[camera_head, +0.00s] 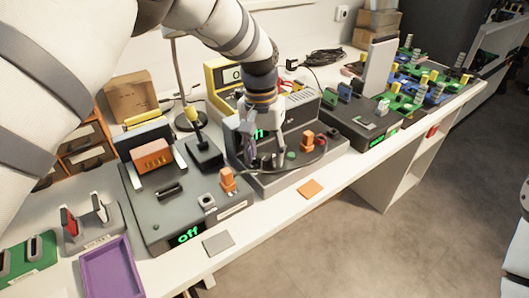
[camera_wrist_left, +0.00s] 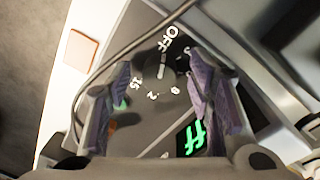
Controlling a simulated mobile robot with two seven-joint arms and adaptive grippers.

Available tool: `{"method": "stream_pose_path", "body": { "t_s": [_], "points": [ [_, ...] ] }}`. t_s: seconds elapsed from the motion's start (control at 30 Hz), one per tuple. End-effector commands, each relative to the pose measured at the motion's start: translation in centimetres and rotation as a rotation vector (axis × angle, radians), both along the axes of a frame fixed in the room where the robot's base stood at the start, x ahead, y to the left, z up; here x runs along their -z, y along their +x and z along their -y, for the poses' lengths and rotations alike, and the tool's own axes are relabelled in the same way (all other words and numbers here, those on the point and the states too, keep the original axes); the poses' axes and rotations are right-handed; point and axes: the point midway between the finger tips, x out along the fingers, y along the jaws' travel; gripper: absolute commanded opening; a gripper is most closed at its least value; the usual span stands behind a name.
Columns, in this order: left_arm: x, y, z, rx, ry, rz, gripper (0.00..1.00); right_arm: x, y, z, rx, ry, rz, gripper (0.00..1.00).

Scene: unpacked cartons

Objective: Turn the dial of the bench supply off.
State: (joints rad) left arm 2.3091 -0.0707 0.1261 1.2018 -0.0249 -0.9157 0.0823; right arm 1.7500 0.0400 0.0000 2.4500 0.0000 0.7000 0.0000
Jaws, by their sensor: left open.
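The bench supply (camera_head: 285,177) is a dark grey unit with a sloped front, standing mid-bench in the head view. Its green display (camera_head: 259,134) is partly covered by my gripper there; in the left wrist view the display (camera_wrist_left: 194,137) shows green letters that look like the end of "off". The dial (camera_wrist_left: 160,73) is dark with a white pointer line, which appears to lie toward the printed OFF mark. My left gripper (camera_head: 264,160) is open over the panel, its purple-padded fingers (camera_wrist_left: 162,92) on either side of the dial area. Contact cannot be told. My right gripper is not in view.
A dark cable crosses the panel (camera_wrist_left: 140,40) near my fingers. Another grey unit (camera_head: 178,208) with an "off" display stands left, a lamp (camera_head: 188,118) behind. An orange square (camera_head: 311,187) lies at the bench's front edge.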

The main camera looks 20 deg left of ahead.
Motion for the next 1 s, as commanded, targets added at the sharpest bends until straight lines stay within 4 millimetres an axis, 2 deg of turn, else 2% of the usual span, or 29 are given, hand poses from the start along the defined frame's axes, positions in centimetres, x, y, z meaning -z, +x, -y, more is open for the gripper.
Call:
{"method": "stream_pose_path", "body": {
  "t_s": [0.07, 0.3, 0.5, 0.67, 1.0],
  "points": [
    [-0.8, 0.1, 0.0, 0.0, 0.0, 0.004, 0.47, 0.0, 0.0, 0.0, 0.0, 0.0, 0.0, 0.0],
    [-7.1, 0.2, -0.4, -0.001, -0.001, 0.007, 0.47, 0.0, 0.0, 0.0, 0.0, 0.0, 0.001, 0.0],
    [-11.0, 0.1, -0.6, -0.001, -0.001, 0.002, 0.47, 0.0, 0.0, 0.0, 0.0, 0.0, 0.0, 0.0],
    [-11.9, 0.0, -0.6, -0.001, -0.001, -0.001, 0.47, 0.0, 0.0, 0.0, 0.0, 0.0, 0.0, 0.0],
    [-11.9, 0.0, -0.6, 0.0, 0.0, -0.001, 0.47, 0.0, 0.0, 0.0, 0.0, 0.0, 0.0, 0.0]
  ]
}}
